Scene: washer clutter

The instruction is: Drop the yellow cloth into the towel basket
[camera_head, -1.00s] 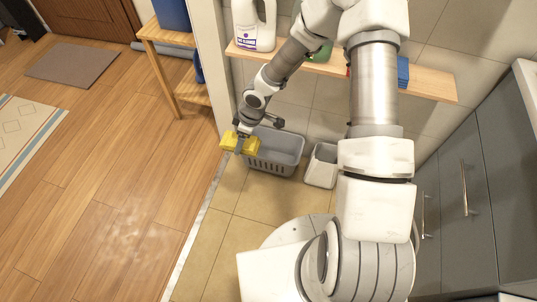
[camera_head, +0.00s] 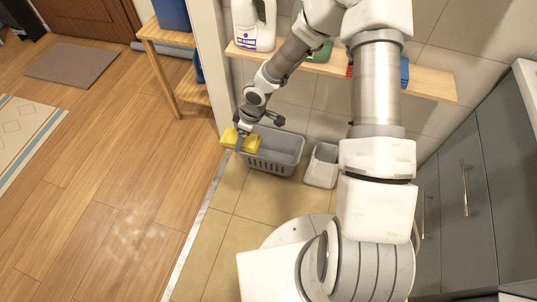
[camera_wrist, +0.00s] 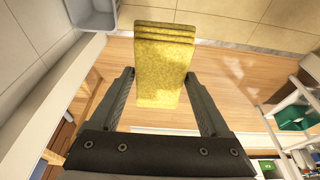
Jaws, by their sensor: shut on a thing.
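The yellow cloth (camera_head: 243,142) is folded and held in my gripper (camera_head: 240,140), at the left end of the grey basket (camera_head: 275,150). In the wrist view the cloth (camera_wrist: 164,62) sits between the two fingers of my gripper (camera_wrist: 160,85), which are shut on it. The basket is a slotted grey plastic tub on the tiled floor, and its inside looks empty where it shows. A grey corner of it seems to show at the top left of the wrist view (camera_wrist: 92,14). The cloth covers part of the basket's left rim in the head view.
A small white bin (camera_head: 322,166) stands to the right of the basket. A wooden shelf (camera_head: 430,80) with bottles runs along the wall above. A wall edge and wooden stand (camera_head: 165,60) are at left. Grey cabinets (camera_head: 490,150) stand at right.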

